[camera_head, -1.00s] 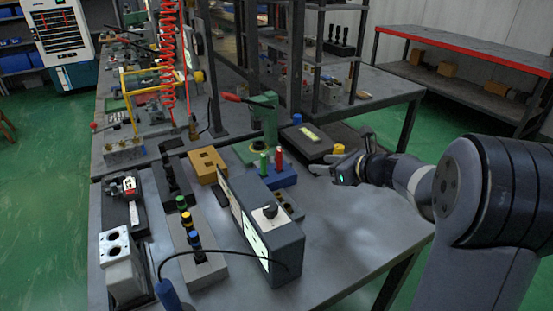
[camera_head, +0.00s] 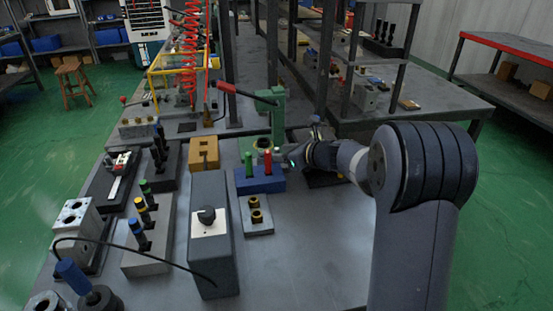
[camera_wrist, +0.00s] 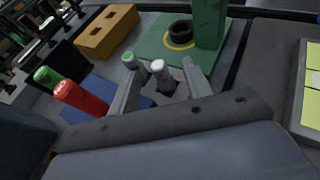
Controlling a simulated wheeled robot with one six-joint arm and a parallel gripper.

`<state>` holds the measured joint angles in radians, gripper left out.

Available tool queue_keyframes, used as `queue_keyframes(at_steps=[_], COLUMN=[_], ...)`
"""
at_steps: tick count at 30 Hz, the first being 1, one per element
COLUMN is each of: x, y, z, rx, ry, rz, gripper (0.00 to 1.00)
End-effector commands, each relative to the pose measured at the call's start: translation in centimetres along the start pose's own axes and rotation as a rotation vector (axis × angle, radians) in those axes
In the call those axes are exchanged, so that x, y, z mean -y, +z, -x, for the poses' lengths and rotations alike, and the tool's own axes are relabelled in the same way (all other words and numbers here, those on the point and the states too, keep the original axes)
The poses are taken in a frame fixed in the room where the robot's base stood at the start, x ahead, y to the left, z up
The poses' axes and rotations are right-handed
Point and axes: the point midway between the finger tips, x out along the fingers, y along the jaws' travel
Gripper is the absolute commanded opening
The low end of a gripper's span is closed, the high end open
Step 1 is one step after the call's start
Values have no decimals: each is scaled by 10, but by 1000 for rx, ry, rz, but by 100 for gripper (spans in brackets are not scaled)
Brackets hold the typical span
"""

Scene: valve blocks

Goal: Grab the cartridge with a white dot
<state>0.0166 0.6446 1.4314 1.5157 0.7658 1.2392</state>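In the wrist view a dark cartridge with a white dot on top (camera_wrist: 158,68) stands between the spread fingers of my gripper (camera_wrist: 164,72). A similar cartridge with a green dot (camera_wrist: 130,60) is just left of it, close to the left finger. The fingers are apart, with a visible gap to the white-dot cartridge on the right side. The lower parts and bases of both cartridges are partly hidden. In the head view my gripper (camera_head: 293,152) is right of the blue block (camera_head: 260,181), and I cannot make out the white-dot cartridge there.
The blue block holds a green cartridge (camera_head: 249,164) and a red cartridge (camera_head: 267,162). The green press (camera_head: 278,118) stands behind. A tan block (camera_head: 204,153), a grey knob box (camera_head: 209,260) and a rack of coloured cartridges (camera_head: 147,261) crowd the left. The near right tabletop is clear.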

Motion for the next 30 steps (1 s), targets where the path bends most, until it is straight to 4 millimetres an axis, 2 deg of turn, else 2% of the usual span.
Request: queue_keyframes(at_steps=[2,17,26,30], x=[0,0,0,0], y=[0,0,2,19], z=[0,0,1,8], rx=[0,-1,0,3], ry=[0,0,0,-1], rz=[0,0,1,3], gripper=[42,1,0,0])
